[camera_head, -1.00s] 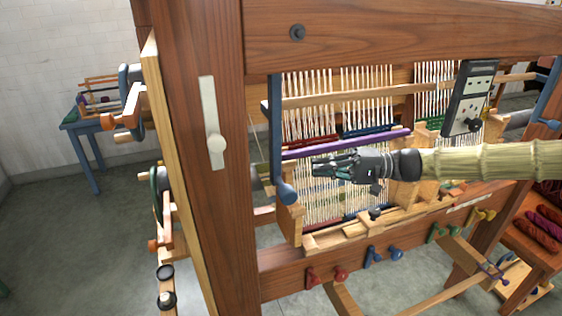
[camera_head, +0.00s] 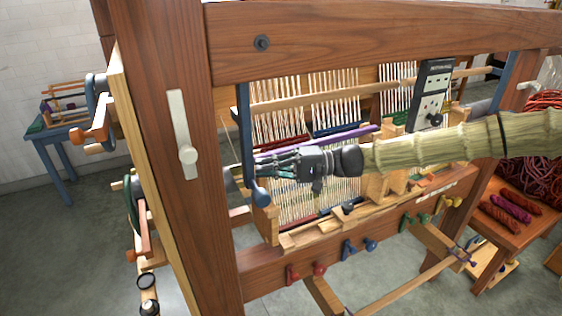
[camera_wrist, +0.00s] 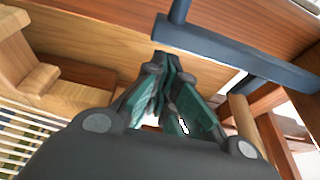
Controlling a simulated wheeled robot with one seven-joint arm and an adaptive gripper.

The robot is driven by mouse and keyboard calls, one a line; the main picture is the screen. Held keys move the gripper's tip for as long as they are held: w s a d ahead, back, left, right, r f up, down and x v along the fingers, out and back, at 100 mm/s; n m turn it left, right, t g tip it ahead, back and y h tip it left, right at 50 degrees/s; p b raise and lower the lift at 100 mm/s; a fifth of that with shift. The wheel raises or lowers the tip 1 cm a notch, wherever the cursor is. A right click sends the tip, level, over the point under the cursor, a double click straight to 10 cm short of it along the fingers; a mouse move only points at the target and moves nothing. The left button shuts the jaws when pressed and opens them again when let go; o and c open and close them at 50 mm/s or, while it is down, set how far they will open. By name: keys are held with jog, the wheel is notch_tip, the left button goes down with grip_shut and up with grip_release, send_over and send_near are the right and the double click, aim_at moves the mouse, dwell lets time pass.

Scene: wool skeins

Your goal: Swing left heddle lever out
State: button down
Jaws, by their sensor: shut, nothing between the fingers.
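A dark blue lever (camera_head: 246,140) with a round knob at its lower end hangs upright on the left side of the loom's opening, beside the wooden post. I take it to be the left heddle lever. A similar blue bar (camera_head: 502,80) shows at the right side. My gripper (camera_head: 259,163) is shut and empty, reaching in from the right. Its fingertips are just right of the lever, above the knob; I cannot tell whether they touch. In the wrist view a blue-grey bar (camera_wrist: 235,57) crosses the upper right, close to the gripper tips (camera_wrist: 168,62).
The thick wooden post (camera_head: 170,90) stands left of the lever and a heavy top beam (camera_head: 350,35) runs above. White warp threads (camera_head: 310,205) and a purple rod (camera_head: 340,138) lie behind my gripper. Coloured pegs (camera_head: 305,270) stick out along the lower beam.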

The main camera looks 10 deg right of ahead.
jog(key=a, duration=0.2)
jog(key=shift+a+p, duration=0.3)
